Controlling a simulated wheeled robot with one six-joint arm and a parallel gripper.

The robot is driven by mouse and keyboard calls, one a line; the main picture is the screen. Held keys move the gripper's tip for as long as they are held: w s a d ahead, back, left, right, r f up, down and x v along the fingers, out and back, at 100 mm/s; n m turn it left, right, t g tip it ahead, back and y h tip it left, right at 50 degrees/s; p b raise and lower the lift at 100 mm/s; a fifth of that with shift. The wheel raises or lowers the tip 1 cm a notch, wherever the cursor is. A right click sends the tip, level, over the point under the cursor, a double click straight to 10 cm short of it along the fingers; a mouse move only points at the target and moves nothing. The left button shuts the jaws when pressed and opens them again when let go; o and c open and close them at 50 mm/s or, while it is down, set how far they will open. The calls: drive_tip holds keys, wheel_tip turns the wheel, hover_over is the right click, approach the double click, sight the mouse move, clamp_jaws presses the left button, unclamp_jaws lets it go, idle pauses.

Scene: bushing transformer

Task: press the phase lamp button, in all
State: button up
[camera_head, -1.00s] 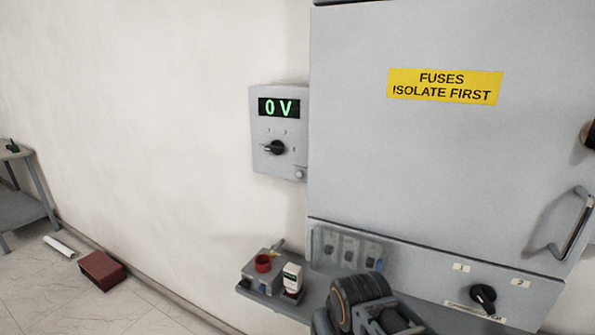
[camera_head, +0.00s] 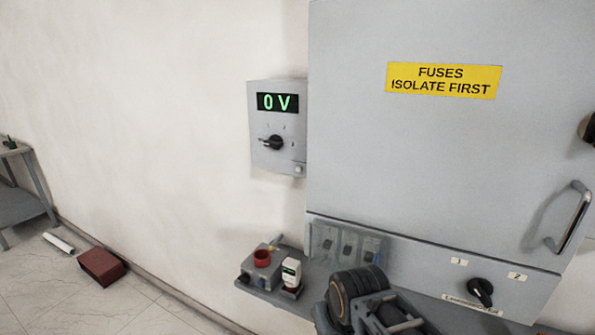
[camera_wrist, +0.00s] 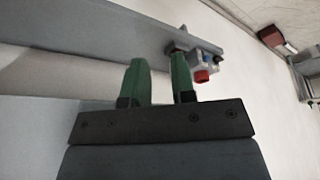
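A grey voltage panel (camera_head: 278,127) is on the wall left of the cabinet. Its display (camera_head: 278,102) reads 0 V. Below are a black rotary knob (camera_head: 272,143) and a small pale button-like part (camera_head: 298,169) at the lower right corner. No readable label marks a phase lamp button. My gripper (camera_wrist: 158,66) shows in the wrist view with its two green fingers apart and nothing between them. Its fingers are not visible in the head view, where my arm rises at the bottom.
A large grey cabinet (camera_head: 430,160) has a handle (camera_head: 570,217) and a knob (camera_head: 480,292). A shelf (camera_head: 315,274) holds a red-topped box (camera_head: 262,262) and a small white device (camera_head: 291,272). A dark red box (camera_head: 102,265) lies on the floor.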

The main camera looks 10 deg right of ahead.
clamp_jaws()
idle(1.0)
